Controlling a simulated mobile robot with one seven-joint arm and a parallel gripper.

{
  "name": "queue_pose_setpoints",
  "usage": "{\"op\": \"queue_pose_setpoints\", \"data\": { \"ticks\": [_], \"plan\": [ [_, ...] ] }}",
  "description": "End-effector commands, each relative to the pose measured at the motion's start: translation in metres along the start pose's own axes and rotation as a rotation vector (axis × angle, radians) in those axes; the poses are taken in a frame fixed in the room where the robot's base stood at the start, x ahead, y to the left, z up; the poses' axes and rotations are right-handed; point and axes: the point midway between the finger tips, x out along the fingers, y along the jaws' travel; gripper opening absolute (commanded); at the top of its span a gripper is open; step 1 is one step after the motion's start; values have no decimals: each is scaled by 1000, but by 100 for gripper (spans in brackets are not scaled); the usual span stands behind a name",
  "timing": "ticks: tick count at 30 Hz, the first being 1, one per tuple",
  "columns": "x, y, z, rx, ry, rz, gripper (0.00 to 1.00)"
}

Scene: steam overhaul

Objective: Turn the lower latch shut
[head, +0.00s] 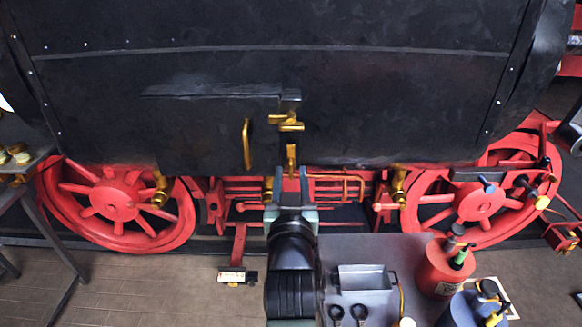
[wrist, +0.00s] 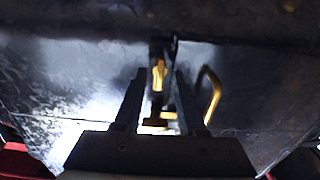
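The lower latch (head: 291,155) is a small gold piece standing upright below the door on the black boiler casing. In the wrist view the lower latch (wrist: 158,75) appears between my fingertips; I cannot tell whether either finger touches it. My gripper (head: 291,172) is just below and in front of it, and in the wrist view my gripper (wrist: 159,78) has its two fingers apart. The upper latch (head: 287,123) is gold and lies roughly crosswise above. A curved gold door handle (head: 246,144) is to the left; the handle (wrist: 213,95) shows at right in the wrist view.
Red wheels (head: 118,200) stand on both sides under the casing. A grey work surface (head: 365,250) at the lower right holds a metal tray (head: 364,277), a red can (head: 443,270) and a blue can (head: 472,310). A dark bench (head: 42,205) stands at far left.

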Motion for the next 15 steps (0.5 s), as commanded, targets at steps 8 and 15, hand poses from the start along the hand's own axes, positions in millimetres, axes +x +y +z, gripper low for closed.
{"op": "queue_pose_setpoints", "data": {
  "ticks": [8, 15],
  "plan": [
    [11, 0, 0, -1, 0, 0, 40],
    [11, 0, 0, -1, 0, 0, 35]
  ]
}}
